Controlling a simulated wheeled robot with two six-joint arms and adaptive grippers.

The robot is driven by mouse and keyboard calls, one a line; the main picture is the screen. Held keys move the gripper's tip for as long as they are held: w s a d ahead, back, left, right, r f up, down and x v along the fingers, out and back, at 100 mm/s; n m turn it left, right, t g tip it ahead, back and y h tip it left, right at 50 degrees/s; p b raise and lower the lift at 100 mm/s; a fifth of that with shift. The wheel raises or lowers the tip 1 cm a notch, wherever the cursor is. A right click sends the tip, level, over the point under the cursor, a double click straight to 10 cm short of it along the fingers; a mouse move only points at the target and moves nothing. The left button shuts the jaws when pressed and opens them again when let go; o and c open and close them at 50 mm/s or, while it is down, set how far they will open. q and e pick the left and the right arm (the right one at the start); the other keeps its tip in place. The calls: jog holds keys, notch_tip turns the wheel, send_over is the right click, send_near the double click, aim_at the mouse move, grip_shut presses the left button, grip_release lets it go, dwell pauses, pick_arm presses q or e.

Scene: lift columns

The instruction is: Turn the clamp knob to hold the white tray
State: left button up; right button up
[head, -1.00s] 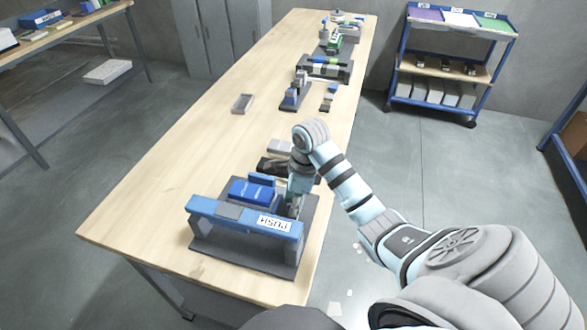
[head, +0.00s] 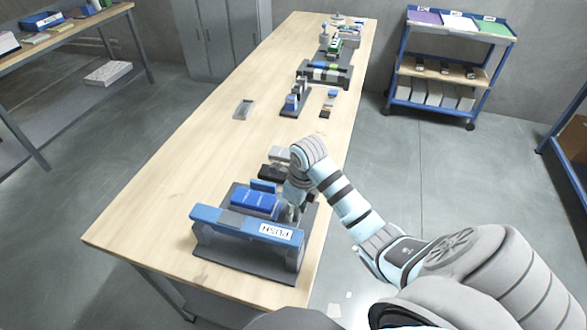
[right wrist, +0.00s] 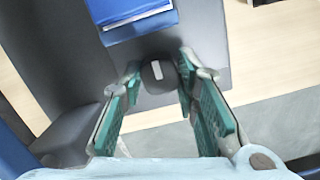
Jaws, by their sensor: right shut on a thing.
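A dark knob (right wrist: 158,78) with a white mark sits on the grey base of the clamp fixture in the right wrist view. My right gripper (right wrist: 159,70) has a finger on each side of it and is shut on it. In the head view the right gripper (head: 290,212) reaches down behind the blue bar marked PUSH (head: 243,226), hiding the knob. A blue block (head: 255,202) lies in the fixture; its edge also shows in the right wrist view (right wrist: 135,22). I see no white tray in this fixture. My left gripper is not in view.
The wooden bench (head: 190,160) has free room left of the fixture. A small pale tray (head: 243,109) lies farther back. Dark and grey blocks (head: 275,171) stand just behind the fixture. More fixtures (head: 325,73) line the bench's far right. A blue-framed cart (head: 440,70) stands beyond.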

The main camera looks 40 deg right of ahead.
jog(key=o, duration=0.8)
jog(key=shift+c, duration=0.2)
notch_tip(320, 180, up, 7)
jog(key=p, duration=0.6)
jog(key=shift+r, duration=0.15)
